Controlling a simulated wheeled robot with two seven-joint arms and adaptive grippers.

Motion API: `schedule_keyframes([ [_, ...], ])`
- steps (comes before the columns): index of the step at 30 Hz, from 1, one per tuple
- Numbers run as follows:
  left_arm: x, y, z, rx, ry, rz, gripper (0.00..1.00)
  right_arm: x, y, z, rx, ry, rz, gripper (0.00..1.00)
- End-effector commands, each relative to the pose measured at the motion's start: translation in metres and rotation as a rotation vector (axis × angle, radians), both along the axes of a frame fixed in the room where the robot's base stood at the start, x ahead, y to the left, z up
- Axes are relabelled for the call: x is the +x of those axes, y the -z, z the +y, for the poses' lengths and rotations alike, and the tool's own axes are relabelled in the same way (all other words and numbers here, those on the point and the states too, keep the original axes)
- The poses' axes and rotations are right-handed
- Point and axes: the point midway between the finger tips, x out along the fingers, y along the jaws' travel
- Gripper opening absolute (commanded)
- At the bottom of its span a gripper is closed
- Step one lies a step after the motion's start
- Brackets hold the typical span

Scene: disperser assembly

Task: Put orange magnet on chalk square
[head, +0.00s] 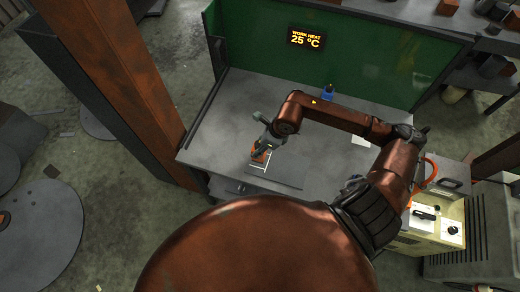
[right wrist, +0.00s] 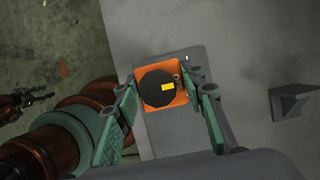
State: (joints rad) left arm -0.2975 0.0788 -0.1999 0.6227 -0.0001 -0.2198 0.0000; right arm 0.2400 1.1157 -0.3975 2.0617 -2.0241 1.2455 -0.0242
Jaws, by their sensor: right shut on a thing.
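The orange magnet (head: 259,156) is at the front left of the grey workbench, mostly behind my right gripper (head: 264,146). In the right wrist view, the magnet (right wrist: 184,99) is an orange block with a dark many-sided top and a small yellow mark. The green fingers of my right gripper (right wrist: 165,92) are on either side of it, shut on it. White chalk lines (head: 265,166) show beside the magnet in the head view; the rest of the chalk square is hidden. I cannot tell whether the magnet touches the surface.
A dark flat plate (head: 289,173) lies at the bench's front. A small blue object (head: 328,92) stands near the green back panel (head: 370,60). A rusty post (head: 118,75) rises at the left, and a machine with dials (head: 436,218) stands at the right. The bench's left part is clear.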

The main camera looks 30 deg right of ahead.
Motion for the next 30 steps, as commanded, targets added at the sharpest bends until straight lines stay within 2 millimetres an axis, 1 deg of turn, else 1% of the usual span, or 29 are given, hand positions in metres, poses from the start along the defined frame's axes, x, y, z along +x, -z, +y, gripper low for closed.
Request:
schedule_keyframes([
  [5, -0.003, 0.0, 0.0, 0.001, 0.0, 0.004, 0.4, 0.005, 0.005, -0.004, 0.002, -0.001, -0.003, 0.0],
  [8, -0.004, -0.001, 0.001, 0.001, 0.0, 0.005, 0.4, 0.007, 0.012, -0.008, 0.002, 0.001, -0.003, 0.0],
  [9, -0.004, -0.001, 0.001, 0.001, 0.0, 0.005, 0.4, 0.009, 0.016, -0.011, 0.002, 0.001, -0.003, 0.0],
  [15, -0.004, -0.007, 0.001, 0.002, 0.0, 0.005, 0.4, 0.008, 0.04, -0.009, 0.003, 0.0, -0.004, 0.0],
  [26, -0.004, -0.003, 0.001, 0.002, 0.0, 0.006, 0.4, 0.009, 0.046, -0.009, 0.001, -0.001, -0.004, 0.0],
  [27, -0.004, -0.004, 0.001, 0.002, 0.0, 0.006, 0.4, 0.007, 0.046, -0.01, 0.0, -0.001, 0.0, 0.4],
  [30, -0.004, -0.005, 0.001, 0.002, 0.0, 0.005, 0.4, 0.007, 0.046, -0.01, 0.0, -0.001, -0.001, 0.47],
])
